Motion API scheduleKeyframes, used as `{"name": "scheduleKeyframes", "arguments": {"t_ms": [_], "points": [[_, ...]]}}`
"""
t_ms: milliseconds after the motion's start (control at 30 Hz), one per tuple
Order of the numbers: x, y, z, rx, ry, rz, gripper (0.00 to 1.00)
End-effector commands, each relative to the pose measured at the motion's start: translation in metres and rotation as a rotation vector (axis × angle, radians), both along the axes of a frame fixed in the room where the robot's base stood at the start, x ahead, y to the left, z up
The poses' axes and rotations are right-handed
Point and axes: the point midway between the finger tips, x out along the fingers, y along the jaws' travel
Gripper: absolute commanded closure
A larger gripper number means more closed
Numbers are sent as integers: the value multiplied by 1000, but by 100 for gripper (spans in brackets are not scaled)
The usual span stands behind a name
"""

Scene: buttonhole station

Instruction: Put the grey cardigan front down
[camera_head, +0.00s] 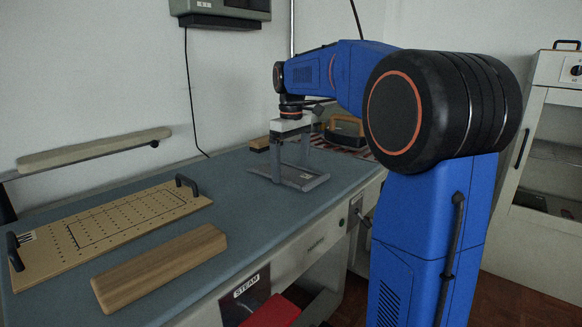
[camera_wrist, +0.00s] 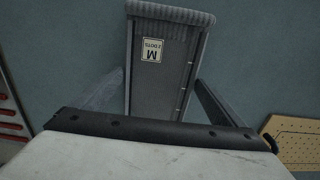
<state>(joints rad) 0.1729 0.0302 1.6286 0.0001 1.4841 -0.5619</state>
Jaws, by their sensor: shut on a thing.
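The grey cardigan front (camera_wrist: 160,88) is a stiff-looking grey panel with a ribbed edge at the top and a pale label reading "M 2 DOTS". In the wrist view it lies between the two grey fingers of my gripper (camera_wrist: 160,76), which is shut on it. In the head view the cardigan front (camera_head: 300,181) shows low between the fingers of my gripper (camera_head: 288,174), over the far part of the blue-grey table (camera_head: 232,180). I cannot tell whether it touches the table. Its near end is hidden under my gripper body in the wrist view.
A tan perforated board (camera_head: 110,222) with a marked rectangle and black handles lies on the table's left. A wooden block (camera_head: 160,268) lies in front of it. A padded bar (camera_head: 95,150) stands behind. A dark device (camera_head: 345,130) stands at the back right. Bare table separates board and gripper.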

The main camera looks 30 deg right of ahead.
Motion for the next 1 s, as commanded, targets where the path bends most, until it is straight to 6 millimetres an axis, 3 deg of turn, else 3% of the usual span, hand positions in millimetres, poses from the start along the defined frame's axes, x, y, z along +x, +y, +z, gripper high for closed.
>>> {"name": "scheduleKeyframes", "arguments": {"t_ms": [367, 400, 433, 767, 1000], "points": [[0, 0, -5, -1, -1, 0, 29], [0, 0, -5, 0, -2, 0, 5], [0, 0, -5, 0, -2, 0, 0], [0, 0, 0, 0, -2, 0, 0], [1, 0, 36, -1, -4, 0, 0]]}}
